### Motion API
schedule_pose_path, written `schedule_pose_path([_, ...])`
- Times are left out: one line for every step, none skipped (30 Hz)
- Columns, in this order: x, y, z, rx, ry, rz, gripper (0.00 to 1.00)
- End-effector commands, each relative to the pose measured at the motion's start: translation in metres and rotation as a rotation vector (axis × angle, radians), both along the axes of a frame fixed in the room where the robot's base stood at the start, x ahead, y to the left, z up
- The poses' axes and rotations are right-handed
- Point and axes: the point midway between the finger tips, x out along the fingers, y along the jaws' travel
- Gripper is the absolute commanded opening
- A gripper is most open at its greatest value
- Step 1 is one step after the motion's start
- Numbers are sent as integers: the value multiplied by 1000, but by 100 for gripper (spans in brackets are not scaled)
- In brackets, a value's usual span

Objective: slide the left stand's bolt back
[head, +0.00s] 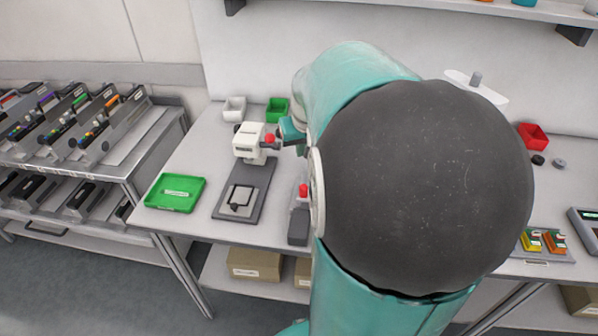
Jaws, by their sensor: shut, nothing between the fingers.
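The left stand (262,178) has a dark grey base plate with a dark-framed plate on its front and a white head at the back. A red knob (269,139), which looks like the bolt's handle, shows at the right side of the white head. My gripper (280,140) is just right of the knob, small in the head view. It is shut with nothing held. I cannot tell whether its tips touch the knob. My arm covers most of a second stand (298,226) to the right; its red knob (303,190) shows.
A green tray (177,208) lies left of the left stand. A white bin (234,108) and a green bin (277,108) stand behind it. A rack of feeders (70,120) is at far left. A red bin (533,135) is at right. My arm hides the table's middle.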

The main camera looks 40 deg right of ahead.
Motion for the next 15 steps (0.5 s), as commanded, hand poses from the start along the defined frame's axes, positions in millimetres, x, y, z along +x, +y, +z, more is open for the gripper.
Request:
schedule_pose_path([1, 0, -3, 1, 2, 1, 0])
schedule_pose_path([2, 0, -5, 1, 2, 1, 0])
schedule_pose_path([3, 0, -9, 2, 2, 1, 0])
schedule_pose_path([4, -1, -12, 2, 3, 1, 0])
schedule_pose_path([5, -1, -16, 2, 3, 1, 0])
schedule_pose_path([7, -2, -22, 4, 4, 2, 0])
schedule_pose_path([9, -3, -27, 4, 4, 2, 0])
schedule_pose_path([11, -3, -33, 4, 4, 2, 0])
schedule_pose_path([14, -4, -40, 3, 4, 3, 0])
schedule_pose_path([15, -5, -45, 3, 4, 3, 0])
schedule_pose_path([17, -5, -51, 4, 5, 3, 0])
schedule_pose_path([19, -6, -57, 3, 4, 3, 0])
schedule_pose_path([21, -7, -62, 4, 5, 3, 0])
schedule_pose_path([23, -7, -66, 3, 4, 3, 0])
schedule_pose_path([25, -8, -71, 3, 4, 3, 0])
